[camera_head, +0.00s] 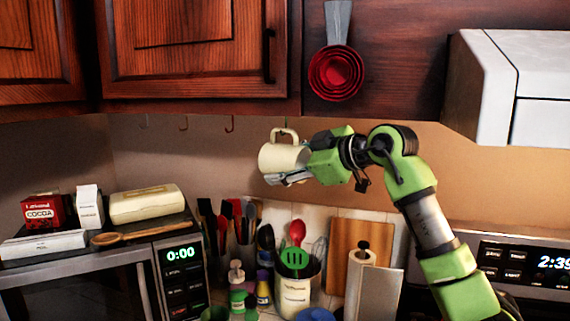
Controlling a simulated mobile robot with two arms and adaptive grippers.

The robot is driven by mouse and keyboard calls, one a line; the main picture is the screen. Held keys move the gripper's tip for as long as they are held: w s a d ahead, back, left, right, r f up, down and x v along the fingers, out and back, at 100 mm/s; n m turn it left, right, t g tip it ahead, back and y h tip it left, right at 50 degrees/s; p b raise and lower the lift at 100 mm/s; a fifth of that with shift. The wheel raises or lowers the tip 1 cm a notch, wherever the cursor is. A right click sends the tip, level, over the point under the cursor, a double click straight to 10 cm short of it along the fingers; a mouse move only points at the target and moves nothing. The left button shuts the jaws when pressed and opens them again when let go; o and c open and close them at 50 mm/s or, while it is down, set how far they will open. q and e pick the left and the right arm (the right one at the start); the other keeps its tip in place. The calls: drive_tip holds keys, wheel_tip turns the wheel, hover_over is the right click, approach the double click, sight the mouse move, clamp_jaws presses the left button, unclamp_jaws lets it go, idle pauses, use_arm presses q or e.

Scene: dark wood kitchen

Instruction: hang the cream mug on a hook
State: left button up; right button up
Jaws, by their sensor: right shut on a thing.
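The cream mug (277,158) is held up under the wall cabinet, lying on its side with its handle (285,133) on top. My right gripper (292,175) comes in from the right and is shut on the mug; a fingertip shows along the mug's underside. Small hooks hang in a row under the cabinet: one at the left (143,121), one in the middle (183,123) and one farther right (229,123). Another hook (285,122) is right at the mug's handle; I cannot tell whether it passes through the handle. My left gripper is out of view.
Red measuring cups (336,74) hang right of the cabinet (195,45). A white range hood (530,75) juts out at the upper right. Below stand a utensil crock (293,296), a cutting board (360,247) and a microwave (90,285) with boxes on top.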

idle(0.3)
drive_tip(key=o, duration=1.4)
drive_tip(key=shift+r, duration=0.1)
drive_tip(key=shift+o, duration=0.2)
drive_tip(key=shift+s, duration=0.1)
